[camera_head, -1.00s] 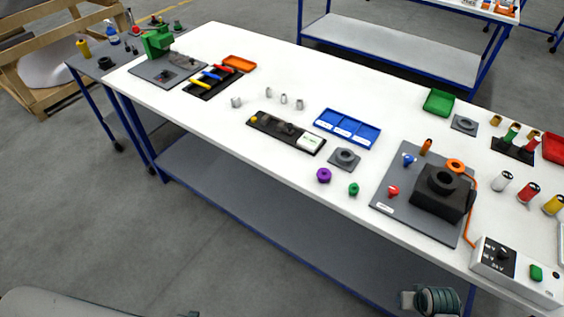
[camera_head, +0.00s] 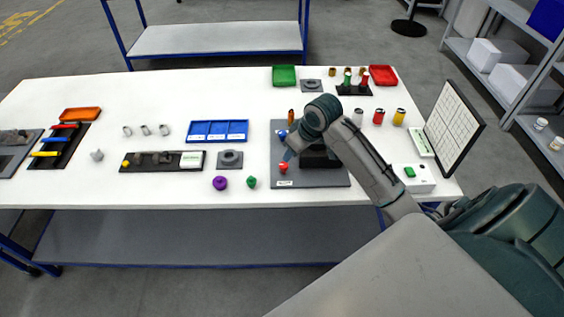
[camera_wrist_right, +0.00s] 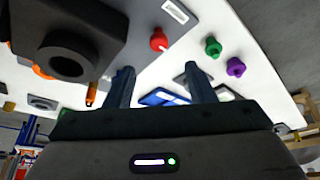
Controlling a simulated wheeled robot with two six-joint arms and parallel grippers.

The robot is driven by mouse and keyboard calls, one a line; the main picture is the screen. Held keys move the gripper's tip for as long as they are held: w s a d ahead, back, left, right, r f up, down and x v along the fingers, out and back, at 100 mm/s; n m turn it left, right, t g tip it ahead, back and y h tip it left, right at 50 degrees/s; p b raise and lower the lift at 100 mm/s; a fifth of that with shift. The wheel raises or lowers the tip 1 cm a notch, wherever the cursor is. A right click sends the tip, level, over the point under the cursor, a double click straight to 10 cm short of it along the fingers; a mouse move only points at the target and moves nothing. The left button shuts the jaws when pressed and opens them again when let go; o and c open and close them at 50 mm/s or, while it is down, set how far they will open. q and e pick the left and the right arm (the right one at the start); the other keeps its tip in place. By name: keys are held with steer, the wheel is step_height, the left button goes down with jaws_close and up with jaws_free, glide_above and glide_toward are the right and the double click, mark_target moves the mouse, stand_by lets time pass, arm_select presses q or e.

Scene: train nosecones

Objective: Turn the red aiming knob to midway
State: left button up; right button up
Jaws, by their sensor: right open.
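The red aiming knob (camera_head: 283,168) sits on the front left part of a grey base plate (camera_head: 310,180), left of a black block (camera_head: 320,158). In the right wrist view the red knob (camera_wrist_right: 159,40) shows beyond and between my fingertips, apart from them. My right gripper (camera_wrist_right: 160,82) is open and empty. In the head view my right arm reaches in from the right over the plate, and its wrist covers part of the black block. A blue knob (camera_head: 282,134) stands behind the red one. My left gripper is not in view.
A purple knob (camera_head: 220,183) and a green knob (camera_head: 251,182) lie left of the plate. A blue tray (camera_head: 217,131) is behind them. A white control box (camera_head: 414,178) and an upright panel (camera_head: 456,127) stand to the right. The table's front edge is clear.

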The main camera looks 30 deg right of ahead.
mark_target(284, 165)
steer(key=p+x, duration=0.1)
steer(key=x, duration=0.3)
steer(key=p+x, duration=0.1)
steer(key=x, duration=0.4)
steer(key=shift+w+p, duration=0.3)
steer(key=shift+p, duration=0.1)
steer(key=shift+w+f, duration=0.2)
steer(key=shift+f, duration=0.4)
steer(key=c, duration=1)
